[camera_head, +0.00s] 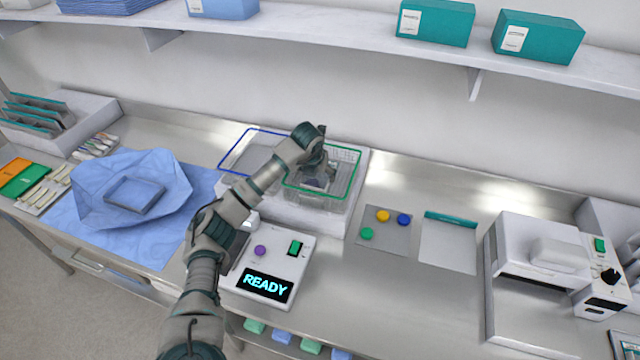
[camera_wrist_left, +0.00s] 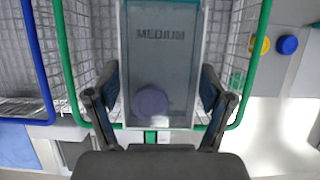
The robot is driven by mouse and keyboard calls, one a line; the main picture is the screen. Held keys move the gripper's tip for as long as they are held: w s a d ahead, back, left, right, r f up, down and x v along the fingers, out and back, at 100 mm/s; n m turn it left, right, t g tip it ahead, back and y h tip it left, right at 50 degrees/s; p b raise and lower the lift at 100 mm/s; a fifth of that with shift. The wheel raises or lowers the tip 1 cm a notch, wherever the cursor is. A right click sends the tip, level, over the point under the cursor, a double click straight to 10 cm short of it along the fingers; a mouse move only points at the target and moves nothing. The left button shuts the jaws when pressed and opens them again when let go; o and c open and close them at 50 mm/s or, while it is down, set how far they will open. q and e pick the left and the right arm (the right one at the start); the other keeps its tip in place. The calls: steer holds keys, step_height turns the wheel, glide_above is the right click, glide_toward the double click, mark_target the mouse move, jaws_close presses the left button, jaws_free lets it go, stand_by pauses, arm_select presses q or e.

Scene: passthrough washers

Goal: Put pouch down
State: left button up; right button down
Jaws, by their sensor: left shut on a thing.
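My left gripper (camera_head: 314,165) is over the green-rimmed wire basket (camera_head: 353,190). In the left wrist view the gripper (camera_wrist_left: 160,108) is shut on a flat, see-through bluish pouch (camera_wrist_left: 160,65) marked "MEDIUM", with one finger at each side edge. A purple round spot shows at the pouch's near end. The pouch lies between the basket's side walls in that view. In the head view the gripper mostly hides it, and I cannot tell whether it touches the basket floor. My right gripper is not in view.
A blue-rimmed basket (camera_head: 236,152) stands left of the green one. A control box reading "READY" (camera_head: 265,286) is in front. Blue wrap (camera_head: 100,200) lies left. Coloured discs (camera_head: 383,216), a white teal-edged sheet (camera_head: 448,248) and a white machine (camera_head: 540,300) are right.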

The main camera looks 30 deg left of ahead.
arm_select(q)
steer(key=shift+s+d+f, duration=0.1)
steer(key=shift+f, duration=0.6)
step_height(320, 180, down, 3)
steer(key=shift+f, duration=0.1)
steer(key=o, duration=1.1)
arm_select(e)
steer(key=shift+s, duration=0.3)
arm_select(q)
steer(key=v, duration=1.1)
steer(key=shift+s+r, duration=0.15)
steer(key=shift+r, duration=0.4)
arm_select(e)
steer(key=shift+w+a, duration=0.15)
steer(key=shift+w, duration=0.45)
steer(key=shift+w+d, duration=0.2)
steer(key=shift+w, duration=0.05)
